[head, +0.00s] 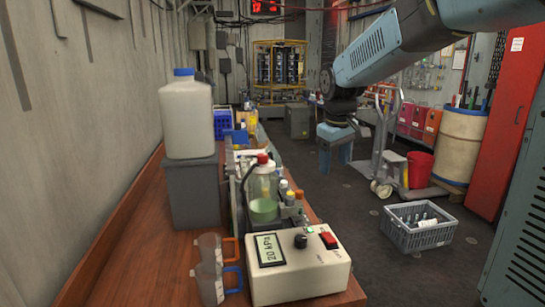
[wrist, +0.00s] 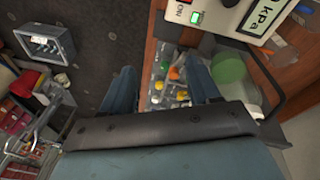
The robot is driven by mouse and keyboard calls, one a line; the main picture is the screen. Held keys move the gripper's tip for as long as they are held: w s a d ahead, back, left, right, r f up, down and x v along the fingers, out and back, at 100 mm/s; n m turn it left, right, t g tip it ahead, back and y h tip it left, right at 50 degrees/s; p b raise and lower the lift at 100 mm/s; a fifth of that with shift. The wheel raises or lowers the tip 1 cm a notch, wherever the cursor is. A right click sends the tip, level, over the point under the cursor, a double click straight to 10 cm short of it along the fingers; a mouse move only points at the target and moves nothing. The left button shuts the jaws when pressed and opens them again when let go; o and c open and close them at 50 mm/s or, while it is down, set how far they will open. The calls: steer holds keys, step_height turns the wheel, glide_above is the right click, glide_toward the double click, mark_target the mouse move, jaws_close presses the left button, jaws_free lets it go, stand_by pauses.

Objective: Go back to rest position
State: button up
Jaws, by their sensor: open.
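My gripper (head: 335,154) hangs from my arm in the head view, pointing down over the floor to the right of the wooden bench. Its two blue fingers are apart with nothing between them. In the wrist view my gripper (wrist: 161,78) also shows both fingers spread. Small bottles with yellow and orange caps appear beyond and between the fingers there, at the bench side. I cannot tell the exact distance from the fingers to them.
The bench (head: 130,240) carries a pressure box (head: 298,268), a jar with green liquid (head: 263,205), a large white container (head: 187,118) and two jugs (head: 212,268). A grey crate (head: 418,228) stands on the floor at right. Floor between bench and crate is clear.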

steer(key=s+d+m+t, duration=0.1)
steer(key=s+d+m, duration=0.2)
steer(key=s, duration=0.9)
steer(key=s+d+m+t, duration=0.2)
steer(key=s+d+m, duration=0.1)
steer(key=s, duration=0.9)
steer(key=shift+d+m, duration=0.3)
steer(key=shift+d, duration=0.5)
